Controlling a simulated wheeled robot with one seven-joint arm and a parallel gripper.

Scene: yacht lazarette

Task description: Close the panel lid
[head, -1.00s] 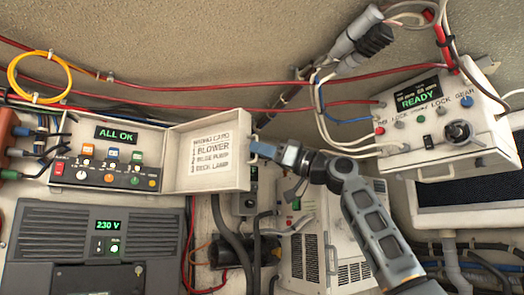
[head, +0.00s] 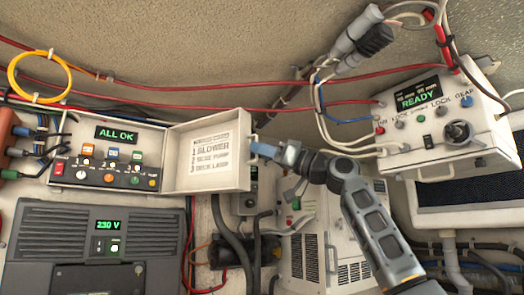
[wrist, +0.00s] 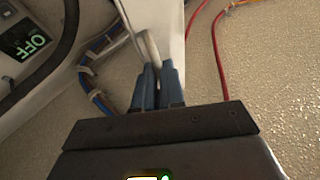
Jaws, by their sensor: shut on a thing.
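The panel lid (head: 208,158) is a white, shallow tray-like door with printed lines on its inner face. It stands open to the right of the panel box (head: 110,158), which shows a green ALL OK display and several coloured switches. My gripper (head: 256,150) is at the lid's free right edge. In the wrist view its blue fingers (wrist: 157,75) are shut on the pale lid handle (wrist: 149,45), beside the white lid edge (wrist: 170,25). The outer face of the lid is hidden in the head view.
A grey 230 V unit (head: 90,245) sits below the panel box. A white READY control box (head: 440,125) is at the upper right. A white vented unit (head: 310,245) stands behind my arm. Red cables (head: 300,105) run along the wall above the lid.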

